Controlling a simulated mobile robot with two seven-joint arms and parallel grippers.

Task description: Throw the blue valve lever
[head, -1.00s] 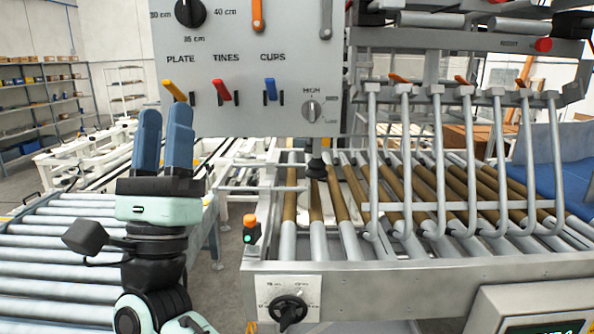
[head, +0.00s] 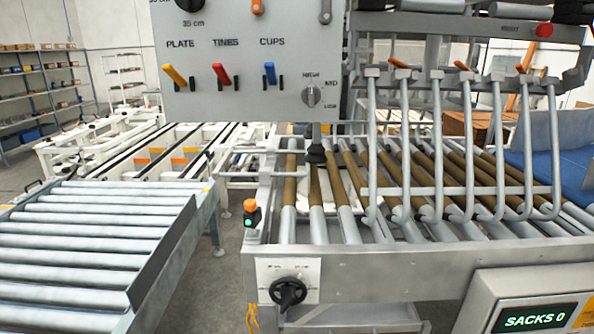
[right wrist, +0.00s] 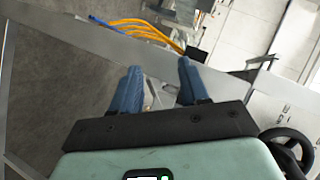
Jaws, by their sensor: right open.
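The blue valve lever (head: 270,72) sits under the CUPS label on the grey control panel (head: 235,115) in the head view, tilted slightly, its top leaning left. A red lever (head: 221,74) under TINES and a yellow lever (head: 175,75) under PLATE stand to its left. Neither gripper shows in the head view. In the right wrist view my right gripper (right wrist: 156,85) is open, its two blue fingers apart with nothing held between them. The blue lever is not seen in that view.
A roller conveyor (head: 150,262) lies at left. A metal frame (head: 420,265) with brown-sleeved rollers and curved tines fills the right. A black knob (head: 288,291) is on its front, also seen in the right wrist view (right wrist: 288,150). Orange-yellow hoses (right wrist: 140,28) lie beyond the fingers.

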